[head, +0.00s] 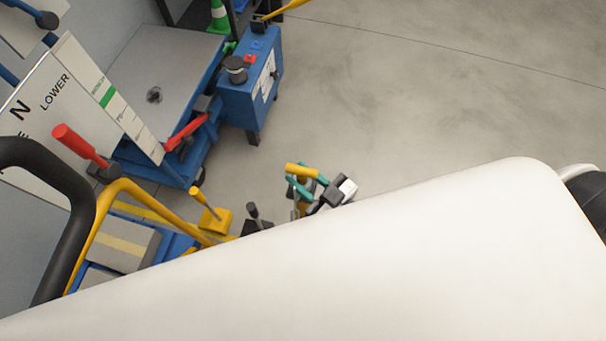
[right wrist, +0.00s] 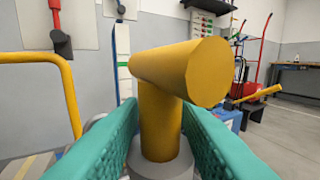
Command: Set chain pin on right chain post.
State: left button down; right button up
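The chain pin has a yellow T-shaped handle (head: 300,170). In the right wrist view its thick yellow crossbar (right wrist: 185,68) sits on a yellow stem (right wrist: 160,120), with a round grey collar (right wrist: 160,168) below. My right gripper (head: 306,188) has teal pads on both sides of the stem, and they look closed on it. The pin's lower end is hidden, so I cannot tell whether it is in a post. I cannot make out the right chain post for certain. My left gripper is not in view.
A yellow lever on a yellow base (head: 215,220) and a black post (head: 255,222) are left of the gripper. A yellow rail (head: 120,190) curves at left. Clear floor lies right.

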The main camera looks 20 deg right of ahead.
aim_at(306, 181)
jog(key=shift+p+v, duration=0.85)
jog(key=shift+v, duration=2.05)
jog(key=shift+p+v, duration=0.6)
jog(key=shift+v, duration=2.05)
